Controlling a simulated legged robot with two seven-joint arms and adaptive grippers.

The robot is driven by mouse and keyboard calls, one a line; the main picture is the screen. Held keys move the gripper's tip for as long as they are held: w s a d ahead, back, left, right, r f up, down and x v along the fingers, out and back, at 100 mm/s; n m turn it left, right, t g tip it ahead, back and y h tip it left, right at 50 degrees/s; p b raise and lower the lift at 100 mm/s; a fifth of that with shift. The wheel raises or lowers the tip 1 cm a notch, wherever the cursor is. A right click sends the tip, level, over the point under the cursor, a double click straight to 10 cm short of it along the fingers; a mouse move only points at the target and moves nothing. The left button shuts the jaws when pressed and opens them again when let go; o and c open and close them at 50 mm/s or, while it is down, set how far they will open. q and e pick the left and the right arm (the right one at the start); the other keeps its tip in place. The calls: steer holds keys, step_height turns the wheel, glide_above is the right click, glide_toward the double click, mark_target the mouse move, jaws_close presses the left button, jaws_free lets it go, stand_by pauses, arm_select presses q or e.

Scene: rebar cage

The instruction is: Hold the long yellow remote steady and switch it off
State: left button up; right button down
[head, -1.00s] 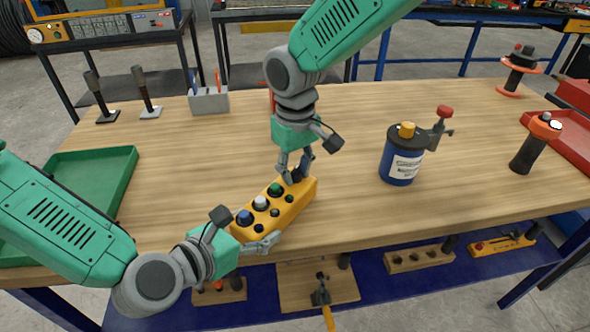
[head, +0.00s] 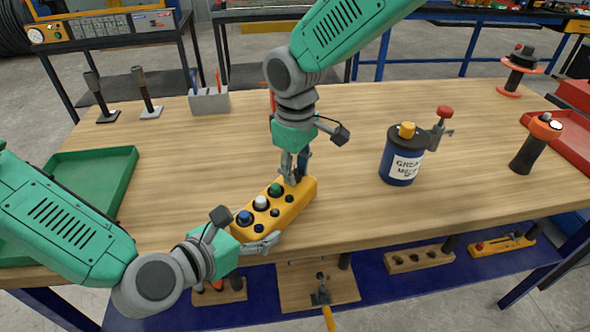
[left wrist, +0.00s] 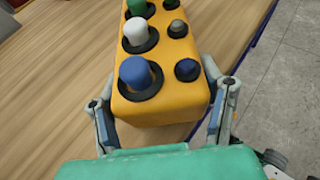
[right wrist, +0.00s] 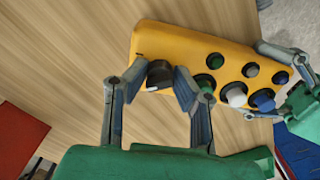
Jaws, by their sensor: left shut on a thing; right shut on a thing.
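The long yellow remote (head: 291,208) lies near the table's front edge. It has blue, white and green buttons, small dark buttons and a black knob with a white mark (right wrist: 159,75) at its far end. My left gripper (head: 245,232) is shut on the remote's near end, with a finger on each side in the left wrist view (left wrist: 165,105). My right gripper (head: 294,176) comes down from above at the far end. In the right wrist view its fingers are shut on the black knob, which they mostly hide in the head view.
A blue can with a yellow cap (head: 402,165) stands to the right. A green tray (head: 90,180) lies at the left, partly behind my left arm. A grey holder (head: 209,102) stands at the back. The table between the remote and the can is clear.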

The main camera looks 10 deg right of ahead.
arm_select(q)
steer(key=shift+s+f, duration=0.15)
steer(key=shift+f, duration=0.05)
arm_select(e)
steer(key=shift+a, duration=0.2)
steer(key=c, duration=1.3)
jaws_free()
steer(key=shift+c, duration=0.2)
steer(key=shift+d, duration=0.1)
step_height(320, 180, up, 12)
arm_select(q)
steer(key=o, duration=1.6)
steer(key=shift+r, duration=0.1)
arm_select(e)
steer(key=shift+w+f, duration=0.1)
arm_select(q)
steer(key=shift+o, duration=0.2)
steer(key=shift+a, duration=0.1)
